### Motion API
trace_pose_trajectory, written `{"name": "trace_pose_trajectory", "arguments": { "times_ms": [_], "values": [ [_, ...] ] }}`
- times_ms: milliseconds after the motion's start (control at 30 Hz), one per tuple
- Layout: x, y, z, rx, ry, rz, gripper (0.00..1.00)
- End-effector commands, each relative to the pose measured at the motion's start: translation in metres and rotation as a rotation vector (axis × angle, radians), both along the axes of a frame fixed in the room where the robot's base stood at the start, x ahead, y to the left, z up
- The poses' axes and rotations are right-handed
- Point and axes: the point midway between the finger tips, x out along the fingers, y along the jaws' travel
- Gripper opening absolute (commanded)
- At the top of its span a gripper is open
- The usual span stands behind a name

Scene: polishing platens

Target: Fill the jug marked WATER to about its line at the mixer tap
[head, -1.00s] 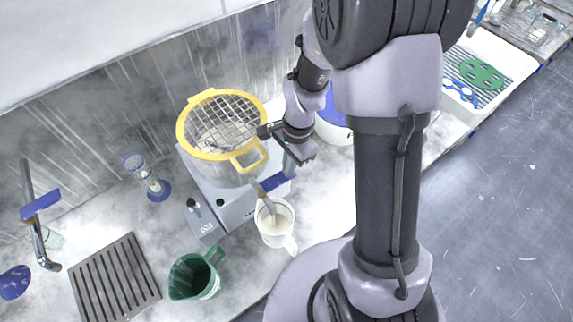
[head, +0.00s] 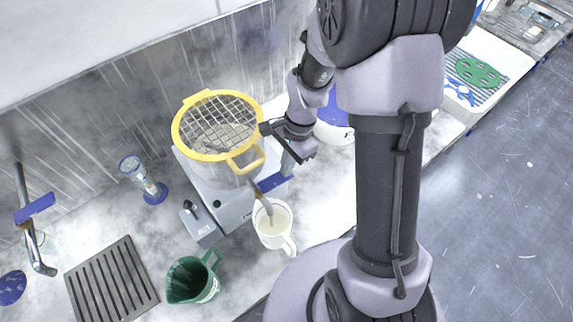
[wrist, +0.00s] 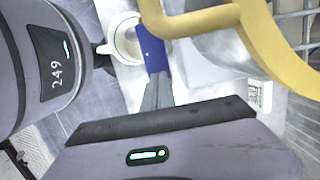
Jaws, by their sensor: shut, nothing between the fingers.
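A green jug (head: 188,281) with a white mark on its side stands upright on the counter beside the slatted drain grate (head: 112,282); I cannot read the mark. A white jug (head: 268,238) holds pale contents and a leaning tool with a brown handle; it also shows in the wrist view (wrist: 122,50). No WATER lettering is legible on either. The tap (head: 34,245), with a blue lever (head: 35,208), stands at the far left.
A grey machine (head: 234,206) carries a clear bowl under a yellow-rimmed mesh sieve (head: 217,96), close to my gripper. A blue-and-white tub (head: 334,130) is behind my wrist. Counter right of the white jug is clear.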

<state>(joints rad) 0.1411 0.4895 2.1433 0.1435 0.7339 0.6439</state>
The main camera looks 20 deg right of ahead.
Motion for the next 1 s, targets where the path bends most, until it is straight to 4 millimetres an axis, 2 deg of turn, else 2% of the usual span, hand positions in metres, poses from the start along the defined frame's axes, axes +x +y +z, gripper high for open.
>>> {"name": "trace_pose_trajectory", "arguments": {
  "times_ms": [367,800,1000],
  "values": [
    [0.0,0.0,0.007,0.0,0.0,0.0,0.0],
    [0.009,-0.013,0.102,-0.001,-0.004,0.002,0.0],
    [0.009,-0.017,0.133,0.0,-0.002,0.003,0.0]
  ]
}}
